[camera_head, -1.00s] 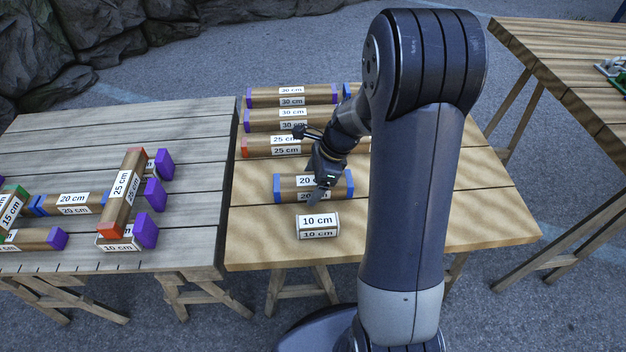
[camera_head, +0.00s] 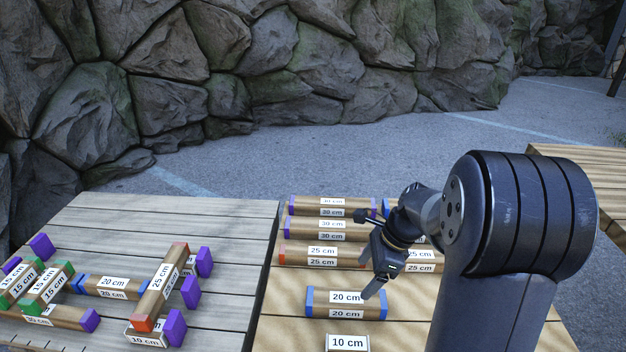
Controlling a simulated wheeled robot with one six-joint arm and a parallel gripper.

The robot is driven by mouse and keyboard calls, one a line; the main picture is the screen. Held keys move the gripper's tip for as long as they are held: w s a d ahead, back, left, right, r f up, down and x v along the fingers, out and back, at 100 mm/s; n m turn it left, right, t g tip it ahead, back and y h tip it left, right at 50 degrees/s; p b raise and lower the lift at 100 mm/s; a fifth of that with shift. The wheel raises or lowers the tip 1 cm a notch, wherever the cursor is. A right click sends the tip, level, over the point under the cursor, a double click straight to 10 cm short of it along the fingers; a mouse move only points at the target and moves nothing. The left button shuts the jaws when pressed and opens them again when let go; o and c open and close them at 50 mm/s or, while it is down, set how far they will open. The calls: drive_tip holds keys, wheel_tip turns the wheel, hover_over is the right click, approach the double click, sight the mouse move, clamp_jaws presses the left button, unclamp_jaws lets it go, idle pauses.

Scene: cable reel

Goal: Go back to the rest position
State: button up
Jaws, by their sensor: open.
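My gripper (camera_head: 374,285) hangs from my bent arm over the right-hand table (camera_head: 410,320). Its jaws are open and nothing shows between them. The fingertips appear just above or behind the blue-ended 20 cm block (camera_head: 346,304); I cannot tell whether they touch it. A white-labelled 10 cm block (camera_head: 347,343) lies in front of it, cut by the lower frame edge. Behind lie 25 cm blocks with red ends (camera_head: 322,256) and 30 cm blocks with purple ends (camera_head: 330,230), partly hidden by my arm.
The left grey table (camera_head: 230,235) carries stacked blocks, including a tilted-looking red-ended 25 cm block (camera_head: 160,285) and green-ended 15 cm blocks (camera_head: 48,287). A rock wall (camera_head: 330,60) stands behind, across open pavement (camera_head: 290,160). Another wooden table (camera_head: 580,165) is at the right.

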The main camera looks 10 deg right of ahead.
sight(348, 298)
drive_tip(key=b+x, duration=0.3)
drive_tip(key=x, duration=0.7)
drive_tip(key=shift+a+f, duration=0.1)
drive_tip(key=shift+f, duration=0.3)
drive_tip(key=shift+r, duration=0.25)
drive_tip(key=w+p+v, duration=0.1)
drive_tip(key=p+v, duration=0.2)
drive_tip(key=v, duration=0.8)
drive_tip(key=b+x, duration=0.1)
drive_tip(key=x, duration=0.2)
drive_tip(key=b+x, duration=0.1)
drive_tip(key=x, duration=0.3)
drive_tip(key=s+b+x, duration=0.1)
drive_tip(key=x, duration=0.3)
drive_tip(key=shift+f, duration=0.15)
wheel_tip(348, 298, up, 7)
drive_tip(key=p, duration=0.3)
drive_tip(key=shift+w+f, duration=0.1)
drive_tip(key=shift+f, duration=0.1)
drive_tip(key=r+n+g+p, duration=0.1)
drive_tip(key=n, duration=0.3)
drive_tip(key=w+r+n+g+h+p, duration=0.1)
drive_tip(key=r+n+p, duration=0.1)
drive_tip(key=n, duration=0.2)
drive_tip(key=r+n+g+p, duration=0.1)
drive_tip(key=n+g+p, duration=0.1)
drive_tip(key=n, duration=0.2)
drive_tip(key=shift+w+a+r+h, duration=0.15)
drive_tip(key=shift+a+r+h, duration=0.05)
drive_tip(key=shift+h, duration=0.2)
